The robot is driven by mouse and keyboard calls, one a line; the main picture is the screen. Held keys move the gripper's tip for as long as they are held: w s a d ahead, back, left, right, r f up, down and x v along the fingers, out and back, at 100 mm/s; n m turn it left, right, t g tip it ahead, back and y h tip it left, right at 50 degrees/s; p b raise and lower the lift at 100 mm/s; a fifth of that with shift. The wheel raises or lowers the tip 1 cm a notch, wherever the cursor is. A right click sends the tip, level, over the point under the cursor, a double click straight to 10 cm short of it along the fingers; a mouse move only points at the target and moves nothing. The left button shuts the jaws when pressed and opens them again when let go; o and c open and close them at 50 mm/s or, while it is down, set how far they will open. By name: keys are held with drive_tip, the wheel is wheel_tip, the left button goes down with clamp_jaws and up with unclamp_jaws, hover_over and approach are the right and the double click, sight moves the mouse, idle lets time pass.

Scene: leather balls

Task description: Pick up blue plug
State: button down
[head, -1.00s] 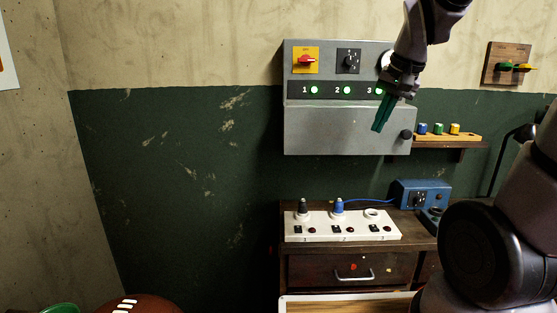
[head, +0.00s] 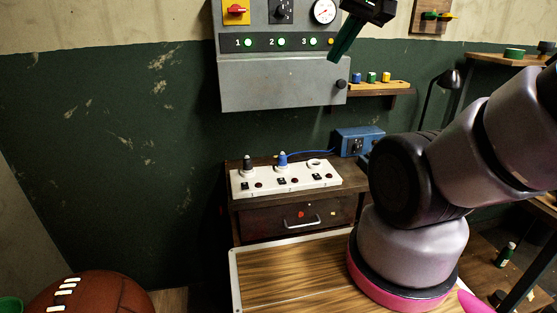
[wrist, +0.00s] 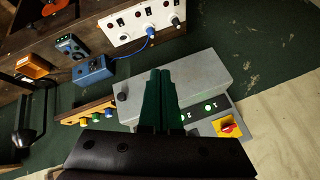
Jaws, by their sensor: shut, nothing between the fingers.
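The blue plug (head: 283,161) stands upright in the middle socket of the white socket strip (head: 318,184) on the wooden cabinet. A blue cable runs from it to a blue box. In the wrist view the blue plug (wrist: 150,32) shows at the top, beyond my gripper. My gripper (head: 341,53), with green fingers, is shut and empty. It is high in front of the grey panel, above and to the right of the plug. In the wrist view my gripper (wrist: 159,72) covers part of the panel.
A dark plug (head: 247,163) stands in the left socket; the right socket is empty. The blue box (head: 359,141) sits right of the strip. The grey panel (head: 270,84) hangs above. A small shelf (head: 380,88) holds coloured knobs. A football (head: 90,294) lies at lower left.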

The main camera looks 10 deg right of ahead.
sight(277, 165)
idle(0.4)
